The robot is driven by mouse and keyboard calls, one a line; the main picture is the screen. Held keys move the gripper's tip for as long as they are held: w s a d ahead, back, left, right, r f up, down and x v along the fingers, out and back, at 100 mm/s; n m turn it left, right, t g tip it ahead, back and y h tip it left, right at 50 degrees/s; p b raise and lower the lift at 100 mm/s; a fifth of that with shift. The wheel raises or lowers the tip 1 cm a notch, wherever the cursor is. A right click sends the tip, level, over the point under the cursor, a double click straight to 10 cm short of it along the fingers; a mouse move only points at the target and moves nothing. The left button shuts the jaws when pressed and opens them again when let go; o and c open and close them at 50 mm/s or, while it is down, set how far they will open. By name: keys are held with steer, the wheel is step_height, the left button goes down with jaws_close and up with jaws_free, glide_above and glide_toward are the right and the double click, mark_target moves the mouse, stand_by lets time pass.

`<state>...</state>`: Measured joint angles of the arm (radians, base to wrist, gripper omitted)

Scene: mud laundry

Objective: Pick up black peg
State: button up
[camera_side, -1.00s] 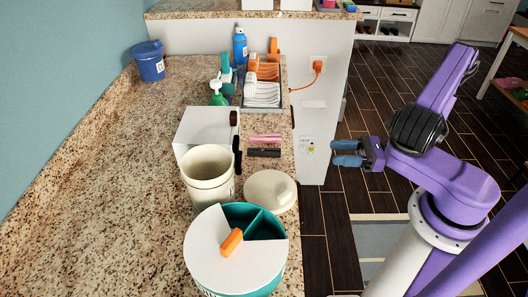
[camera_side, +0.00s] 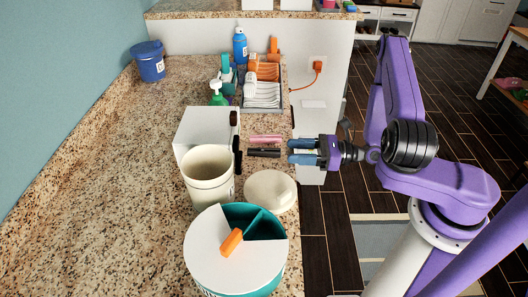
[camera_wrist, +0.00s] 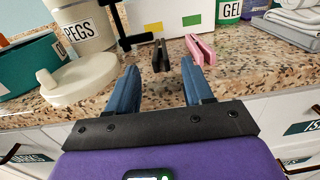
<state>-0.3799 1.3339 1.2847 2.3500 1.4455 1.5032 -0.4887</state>
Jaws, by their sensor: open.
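The black peg (camera_side: 264,153) lies on the granite counter near its right edge, just in front of the pink peg (camera_side: 265,140). In the wrist view the black peg (camera_wrist: 161,56) lies ahead of my fingertips, between their lines, and the pink peg (camera_wrist: 199,48) is to its right. My gripper (camera_side: 291,152) is at the counter's edge, to the right of the black peg and apart from it. In the wrist view my gripper (camera_wrist: 158,72) shows two blue fingers spread wide with nothing between them.
A cream tub (camera_side: 208,172) marked PEGS, its round lid (camera_side: 270,191) and a white box (camera_side: 200,132) stand close to the pegs. A teal bin (camera_side: 262,275) is in front. A tray of folded cloths (camera_side: 262,92) is behind. The counter's left side is clear.

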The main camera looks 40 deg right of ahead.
mark_target(278, 150)
steer(key=x, duration=0.5)
steer(key=shift+w+a, duration=0.2)
steer(key=shift+a, duration=0.05)
jaws_close()
